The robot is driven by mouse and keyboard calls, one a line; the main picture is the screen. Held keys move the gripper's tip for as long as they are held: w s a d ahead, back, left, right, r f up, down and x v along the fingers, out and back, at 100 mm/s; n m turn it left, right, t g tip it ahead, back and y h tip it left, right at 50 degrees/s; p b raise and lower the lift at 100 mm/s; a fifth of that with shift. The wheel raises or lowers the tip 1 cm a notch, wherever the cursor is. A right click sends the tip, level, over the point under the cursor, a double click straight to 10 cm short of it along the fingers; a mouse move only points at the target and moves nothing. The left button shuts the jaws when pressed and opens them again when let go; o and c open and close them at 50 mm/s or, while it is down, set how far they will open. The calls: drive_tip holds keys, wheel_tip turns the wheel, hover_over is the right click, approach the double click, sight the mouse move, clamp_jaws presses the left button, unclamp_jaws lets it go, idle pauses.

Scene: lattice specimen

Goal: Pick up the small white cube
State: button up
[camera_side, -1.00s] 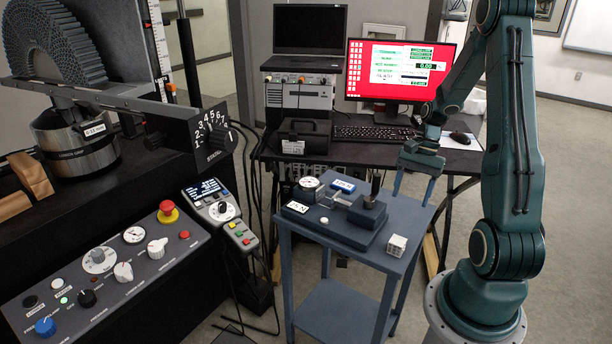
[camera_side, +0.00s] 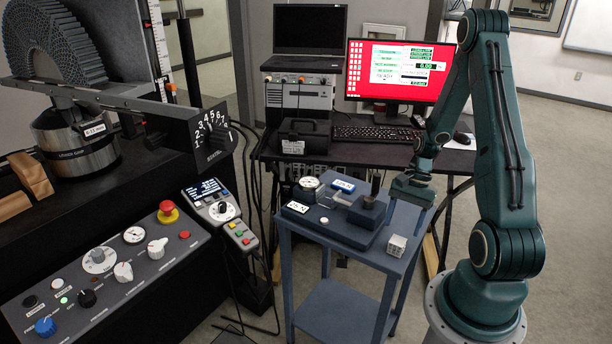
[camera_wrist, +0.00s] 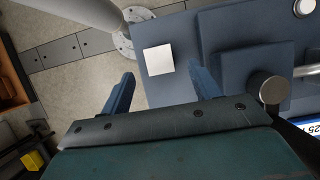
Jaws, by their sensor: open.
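The small white cube (camera_side: 397,245) sits on the blue-grey table (camera_side: 385,262), near its front right corner in the side view. In the wrist view the cube (camera_wrist: 158,60) shows as a plain pale square. It lies ahead of the space between my fingertips, apart from both. My gripper (camera_wrist: 162,77) is open, with one blue finger on each side of a gap and nothing between them. In the side view my gripper is above the back right part of the table, higher than the cube, and its fingers are hard to make out.
A raised dark blue fixture (camera_side: 345,228) with an upright post stands left of the cube. The tabletop around the cube is clear, with table edges close by.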

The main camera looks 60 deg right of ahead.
sight(398, 240)
drive_tip(key=shift+a+f, duration=0.15)
drive_tip(key=shift+f, duration=0.2)
drive_tip(key=shift+x, duration=2.55)
drive_tip(key=shift+c, duration=0.2)
drive_tip(key=c, duration=1)
